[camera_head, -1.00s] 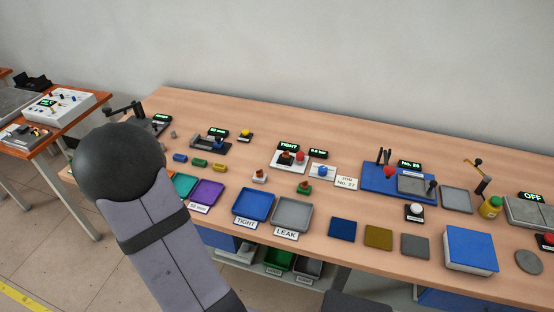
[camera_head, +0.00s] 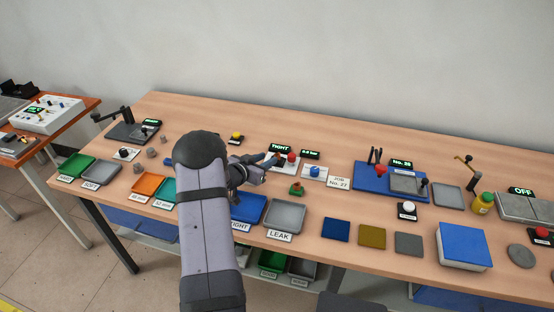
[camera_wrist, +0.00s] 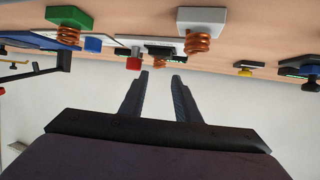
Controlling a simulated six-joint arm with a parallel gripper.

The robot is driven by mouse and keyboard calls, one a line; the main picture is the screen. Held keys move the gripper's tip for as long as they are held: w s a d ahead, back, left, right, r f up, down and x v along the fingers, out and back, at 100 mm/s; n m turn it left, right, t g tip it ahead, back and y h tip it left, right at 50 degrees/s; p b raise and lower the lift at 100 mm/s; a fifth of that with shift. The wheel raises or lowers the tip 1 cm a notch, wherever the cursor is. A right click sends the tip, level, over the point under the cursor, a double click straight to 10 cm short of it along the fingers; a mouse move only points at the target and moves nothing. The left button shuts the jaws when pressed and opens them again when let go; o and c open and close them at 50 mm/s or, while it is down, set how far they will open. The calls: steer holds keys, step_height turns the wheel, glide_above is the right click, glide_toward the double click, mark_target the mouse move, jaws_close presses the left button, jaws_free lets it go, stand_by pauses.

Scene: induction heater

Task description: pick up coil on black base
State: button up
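The white test station (camera_head: 277,168) with the lit TIGHT display and a red button stands mid-table. My gripper (camera_head: 269,163) is over its left part and hides the spot of the coil on the black base. In the wrist view the picture is upside down. My gripper (camera_wrist: 161,76) has its two fingers apart with nothing between them. A copper coil on a white base (camera_wrist: 199,40) is to the right, and a coil on a green base (camera_wrist: 68,35) to the left.
The blue TIGHT tray (camera_head: 248,207) and grey LEAK tray (camera_head: 284,214) lie in front of the station. A blue button box (camera_head: 314,172) stands close on its right. A yellow button (camera_head: 236,137) is behind left. A blue plate fixture (camera_head: 375,180) stands farther right.

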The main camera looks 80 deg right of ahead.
mark_target(276, 155)
steer(key=shift+p+x, duration=0.95)
steer(key=shift+x, duration=2.15)
steer(key=shift+s+a+f, duration=0.1)
steer(key=shift+c, duration=0.3)
jaws_close()
